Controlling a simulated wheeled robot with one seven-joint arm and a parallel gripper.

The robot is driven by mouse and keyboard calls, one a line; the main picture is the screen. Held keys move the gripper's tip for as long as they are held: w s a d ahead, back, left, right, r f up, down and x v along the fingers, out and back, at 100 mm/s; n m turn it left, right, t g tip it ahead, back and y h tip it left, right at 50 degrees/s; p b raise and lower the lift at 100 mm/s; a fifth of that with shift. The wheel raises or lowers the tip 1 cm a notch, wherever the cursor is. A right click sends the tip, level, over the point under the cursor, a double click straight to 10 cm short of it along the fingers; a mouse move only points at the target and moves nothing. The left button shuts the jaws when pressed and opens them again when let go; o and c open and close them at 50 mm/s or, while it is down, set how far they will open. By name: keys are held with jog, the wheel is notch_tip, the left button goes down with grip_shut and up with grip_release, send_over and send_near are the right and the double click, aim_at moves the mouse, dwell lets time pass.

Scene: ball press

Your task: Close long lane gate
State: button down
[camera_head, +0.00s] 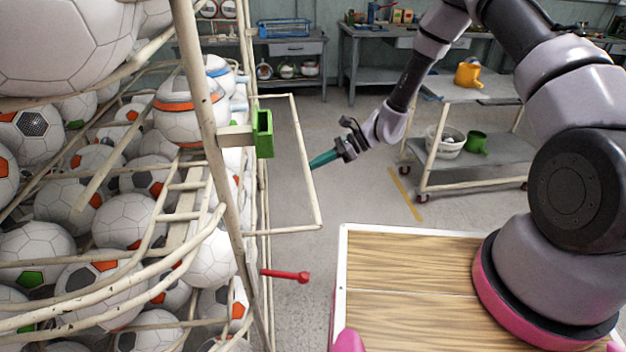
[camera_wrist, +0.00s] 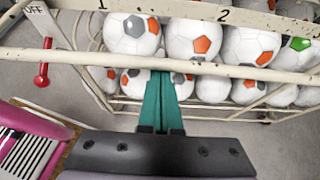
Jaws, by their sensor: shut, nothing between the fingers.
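A cream, thin-barred rectangular frame (camera_head: 303,141), which looks like the lane gate, stands out to the right from the ball rack in the head view. My gripper (camera_head: 312,163) has teal fingers, shut and empty, with the tips at the frame's outer upright bar. In the wrist view the shut fingers (camera_wrist: 161,78) point at a long cream bar (camera_wrist: 210,66) crossing the picture. I cannot tell whether the tips touch it. A green block (camera_head: 263,133) sits on the rack post near the frame.
Several footballs (camera_head: 120,220) fill the cream rack on the left. A red lever (camera_head: 285,275) sticks out below the frame; it also shows in the wrist view (camera_wrist: 42,75). A cart (camera_head: 470,185) stands at the back right. Open floor lies behind the frame.

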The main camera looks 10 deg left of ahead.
jog(key=s+a+r+t+h, duration=0.1)
jog(key=a+r+h, duration=0.2)
jog(key=r+h, duration=0.35)
jog(key=s+a+r+t+h, duration=0.1)
jog(key=a+r+h, duration=0.25)
jog(key=r, duration=0.55)
jog(key=s+a+r, duration=0.2)
jog(key=a+r, duration=0.2)
jog(key=a, duration=0.4)
jog(key=shift+a+r+y, duration=0.3)
jog(key=shift+a+r, duration=0.1)
